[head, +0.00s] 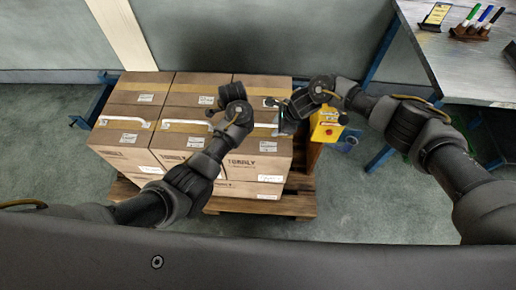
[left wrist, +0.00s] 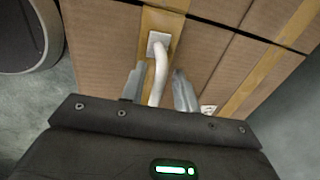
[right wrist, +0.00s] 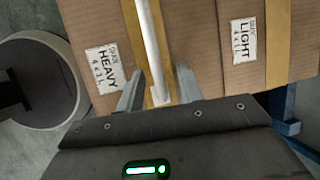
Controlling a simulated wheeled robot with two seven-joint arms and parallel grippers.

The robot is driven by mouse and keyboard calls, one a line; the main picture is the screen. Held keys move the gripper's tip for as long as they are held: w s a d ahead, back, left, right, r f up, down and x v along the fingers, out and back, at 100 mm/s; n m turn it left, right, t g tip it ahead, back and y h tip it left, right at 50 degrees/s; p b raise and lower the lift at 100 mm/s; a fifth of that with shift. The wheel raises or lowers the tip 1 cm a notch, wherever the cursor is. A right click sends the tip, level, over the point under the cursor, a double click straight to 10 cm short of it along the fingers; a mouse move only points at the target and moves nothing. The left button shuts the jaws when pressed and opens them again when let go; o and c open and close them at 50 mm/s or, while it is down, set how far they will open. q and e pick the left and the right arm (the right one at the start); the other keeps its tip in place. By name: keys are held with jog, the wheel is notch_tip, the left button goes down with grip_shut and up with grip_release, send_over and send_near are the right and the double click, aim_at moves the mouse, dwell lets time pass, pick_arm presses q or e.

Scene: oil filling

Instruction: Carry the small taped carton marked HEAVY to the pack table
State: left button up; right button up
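Brown taped cartons stand stacked on a wooden pallet. The right wrist view shows a carton marked HEAVY (right wrist: 88,30), with a white bar handle (right wrist: 147,45) on its taped top. In the head view it appears to be the front right carton (head: 252,158). My right gripper (right wrist: 160,84) is open, its fingers apart on either side of the handle near one end. My left gripper (left wrist: 157,82) is open too, with a white handle (left wrist: 159,72) between its fingers. I cannot tell how deep the fingers reach. A metal-topped table (head: 440,52), likely the pack table, stands at the right.
A carton marked LIGHT (right wrist: 252,75) sits beside the HEAVY one. The pallet (head: 295,205) edges out in front. A yellow box with a red button (head: 326,127) stands right of the stack. Several markers in a holder (head: 470,32) and a small sign (head: 436,14) occupy the table's back.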

pick_arm(q)
jog(key=shift+f, duration=0.15)
pick_arm(e)
jog(key=shift+a+f, duration=0.1)
jog(key=shift+f, duration=0.05)
pick_arm(q)
grip_shut()
pick_arm(e)
grip_shut()
dwell(1.0)
pick_arm(q)
jog(key=shift+w+r, duration=0.2)
jog(key=shift+r, duration=0.05)
pick_arm(e)
jog(key=shift+w+r, duration=0.25)
jog(key=shift+r, duration=0.1)
